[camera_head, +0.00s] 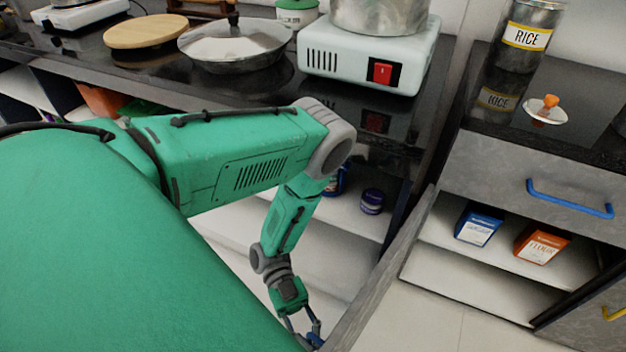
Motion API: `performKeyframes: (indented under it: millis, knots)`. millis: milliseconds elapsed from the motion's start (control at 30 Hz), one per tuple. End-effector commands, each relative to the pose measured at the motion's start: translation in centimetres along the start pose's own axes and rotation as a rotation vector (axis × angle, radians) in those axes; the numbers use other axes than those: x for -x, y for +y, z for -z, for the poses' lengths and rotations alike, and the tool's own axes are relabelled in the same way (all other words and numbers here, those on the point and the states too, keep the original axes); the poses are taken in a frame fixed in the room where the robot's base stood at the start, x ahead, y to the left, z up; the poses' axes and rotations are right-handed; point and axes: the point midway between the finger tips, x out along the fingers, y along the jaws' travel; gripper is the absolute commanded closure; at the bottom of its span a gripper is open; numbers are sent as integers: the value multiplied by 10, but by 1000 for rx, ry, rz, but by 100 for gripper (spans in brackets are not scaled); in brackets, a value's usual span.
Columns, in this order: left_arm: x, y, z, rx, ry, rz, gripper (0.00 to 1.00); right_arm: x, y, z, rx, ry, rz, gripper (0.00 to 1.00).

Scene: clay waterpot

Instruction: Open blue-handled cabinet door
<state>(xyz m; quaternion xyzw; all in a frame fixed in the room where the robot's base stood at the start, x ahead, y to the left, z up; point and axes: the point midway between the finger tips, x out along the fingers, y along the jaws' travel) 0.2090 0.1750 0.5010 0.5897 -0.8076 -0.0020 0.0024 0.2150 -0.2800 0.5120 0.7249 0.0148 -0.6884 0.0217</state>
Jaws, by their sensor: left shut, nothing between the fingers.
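A grey cabinet door (385,275) stands swung open at the lower middle, seen nearly edge-on. The open cabinet to its right shows white shelves (482,283). My left arm comes in from the left and bends down, and my left gripper (303,330) is at the bottom edge, on the left side of the door. Its fingers are shut and hold nothing. A small blue part (316,340) shows beside the fingertips against the door; it looks like the door's handle, but most of it is hidden. My right gripper is out of view.
A drawer with a blue handle (570,200) is above the open cabinet. A blue box (478,226) and an orange flour box (541,245) stand on its shelf. A yellow handle (614,313) is at lower right. A hot plate (365,58) and pan (235,47) sit on the counter.

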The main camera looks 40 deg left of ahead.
Motion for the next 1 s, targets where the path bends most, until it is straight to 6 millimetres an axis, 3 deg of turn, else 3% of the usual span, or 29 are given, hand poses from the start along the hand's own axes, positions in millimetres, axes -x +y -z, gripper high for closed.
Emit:
performKeyframes:
  millis: [267, 367, 767, 1000]
  knots:
    - [2, -4, -1, -8, -4, 7, 100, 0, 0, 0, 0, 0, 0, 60]
    - [3, -4, -1, -8, -3, 7, 69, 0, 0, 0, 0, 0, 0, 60]
    - [7, -1, -1, -5, -1, 4, 69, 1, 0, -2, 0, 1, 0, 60]
    - [48, -2, -2, -6, -2, 5, 69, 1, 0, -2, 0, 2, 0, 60]
